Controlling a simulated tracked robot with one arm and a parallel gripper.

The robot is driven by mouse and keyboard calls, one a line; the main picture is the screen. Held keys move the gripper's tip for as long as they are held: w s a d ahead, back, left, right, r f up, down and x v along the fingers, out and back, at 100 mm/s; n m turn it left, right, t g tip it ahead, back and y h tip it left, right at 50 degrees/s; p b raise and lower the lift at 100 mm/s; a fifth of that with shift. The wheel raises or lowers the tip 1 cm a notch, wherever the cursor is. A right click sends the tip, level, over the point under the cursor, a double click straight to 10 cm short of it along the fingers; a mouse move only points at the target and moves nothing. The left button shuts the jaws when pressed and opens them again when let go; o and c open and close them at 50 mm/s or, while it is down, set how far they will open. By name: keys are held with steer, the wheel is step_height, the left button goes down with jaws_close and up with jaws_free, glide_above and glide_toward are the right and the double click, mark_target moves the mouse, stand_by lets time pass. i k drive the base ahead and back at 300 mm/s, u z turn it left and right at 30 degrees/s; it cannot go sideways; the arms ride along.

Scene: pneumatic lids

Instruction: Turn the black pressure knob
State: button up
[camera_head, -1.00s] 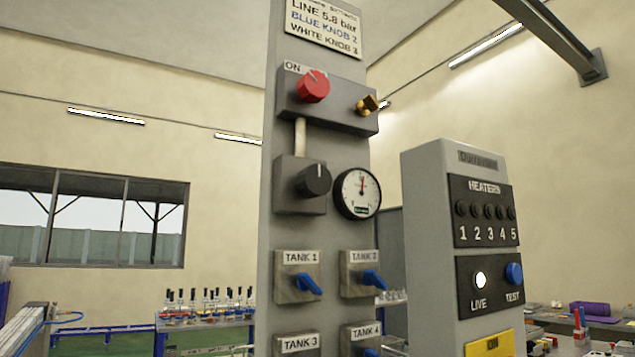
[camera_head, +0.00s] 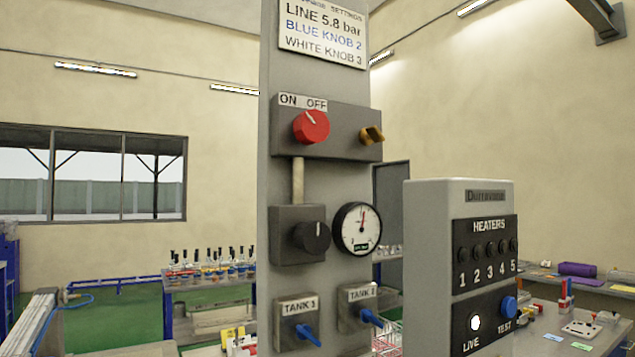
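The black pressure knob (camera_head: 312,237) sits on a grey box (camera_head: 284,252) on the front of a tall grey column (camera_head: 270,190). A short white mark shows near its top. A round white gauge (camera_head: 357,228) with a red needle pointing roughly upward is just right of it. The sign (camera_head: 322,32) at the top reads LINE 5.8 bar, BLUE KNOB 2, WHITE KNOB 3. My gripper is not in view, so its distance from the knob cannot be seen.
Above the knob are a red knob (camera_head: 311,127) under an ON OFF label and a yellow-brown fitting (camera_head: 371,135). Below are blue tank valves (camera_head: 308,335). A grey heaters cabinet (camera_head: 430,260) stands close on the right. Benches stand behind.

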mark_target(312, 237)
steer(key=u, duration=1.55)
steer(key=k, duration=1)
steer(key=z, duration=1.15)
steer(key=i, duration=1.05)
